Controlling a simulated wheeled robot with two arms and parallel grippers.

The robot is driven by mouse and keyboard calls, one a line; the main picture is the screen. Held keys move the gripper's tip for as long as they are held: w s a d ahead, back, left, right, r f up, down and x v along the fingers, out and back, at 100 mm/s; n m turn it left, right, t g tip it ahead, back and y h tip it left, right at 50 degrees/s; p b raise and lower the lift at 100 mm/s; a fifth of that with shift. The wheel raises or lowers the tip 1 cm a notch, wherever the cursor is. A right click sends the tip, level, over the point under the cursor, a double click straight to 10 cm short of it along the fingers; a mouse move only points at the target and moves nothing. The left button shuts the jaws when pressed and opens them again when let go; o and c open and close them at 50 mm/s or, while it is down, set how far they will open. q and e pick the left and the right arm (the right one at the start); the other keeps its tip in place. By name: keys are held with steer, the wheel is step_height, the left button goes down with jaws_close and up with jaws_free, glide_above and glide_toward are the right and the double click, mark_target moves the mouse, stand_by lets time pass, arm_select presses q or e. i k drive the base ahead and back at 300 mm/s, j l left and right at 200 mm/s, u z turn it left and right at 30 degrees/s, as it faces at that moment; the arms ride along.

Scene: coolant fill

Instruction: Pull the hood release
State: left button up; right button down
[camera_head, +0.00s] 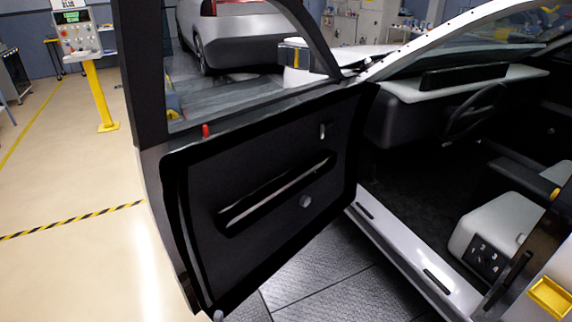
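The car's front door (260,190) stands open. Its dark inner panel faces me, with a long armrest (278,192), a small handle (323,131) and a round knob (305,202). Behind it the cabin is open, with the steering wheel (474,112) and dashboard (415,90). The footwell (400,180) is dark, and I cannot make out a hood release there. Neither of my grippers is in view.
The pale door sill (400,250) and driver's seat (495,228) are at the right. A red pin (205,131) tops the door. A yellow-post control stand (100,95) is far left. The floor (75,190) left of the door is clear.

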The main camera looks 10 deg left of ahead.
mark_target(374, 174)
steer(key=i+l+z, duration=0.1)
steer(key=i+l, duration=0.15)
steer(key=i, duration=1.1)
steer(key=i+l+z, duration=0.1)
steer(key=i, duration=1.3)
